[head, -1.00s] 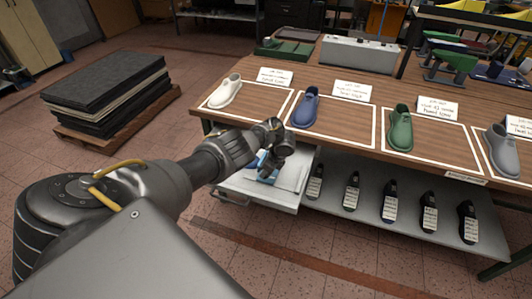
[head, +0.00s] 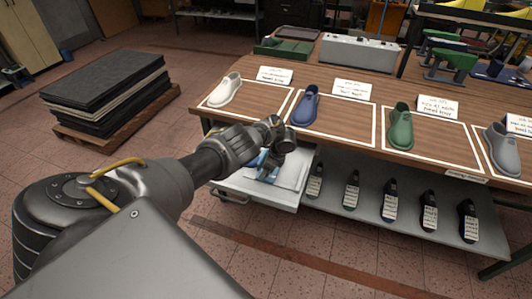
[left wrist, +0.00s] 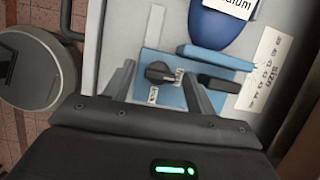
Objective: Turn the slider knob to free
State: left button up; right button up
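The slider knob (left wrist: 160,72) is a dark pointer-shaped knob on a blue base (left wrist: 185,98) in the left wrist view. Its narrow end points right, towards a small label (left wrist: 179,76); another small label (left wrist: 153,95) lies below it. Their words are too small to read. My left gripper (left wrist: 161,88) is open, with one finger on each side of the knob and a gap to both. In the head view my left gripper (head: 272,165) hangs over the open drawer (head: 250,190), which holds the blue piece. My right gripper is not in view.
A blue last (left wrist: 222,25) with a partly visible white label and a printed size card (left wrist: 265,65) lie beside the base. A shelf (head: 390,225) with dark lasts is to the right.

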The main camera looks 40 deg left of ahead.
pick_arm(q)
jog(key=p+v, duration=0.3)
jog(key=v, duration=0.7)
jog(key=shift+d+r, duration=0.15)
jog(key=shift+r, duration=0.25)
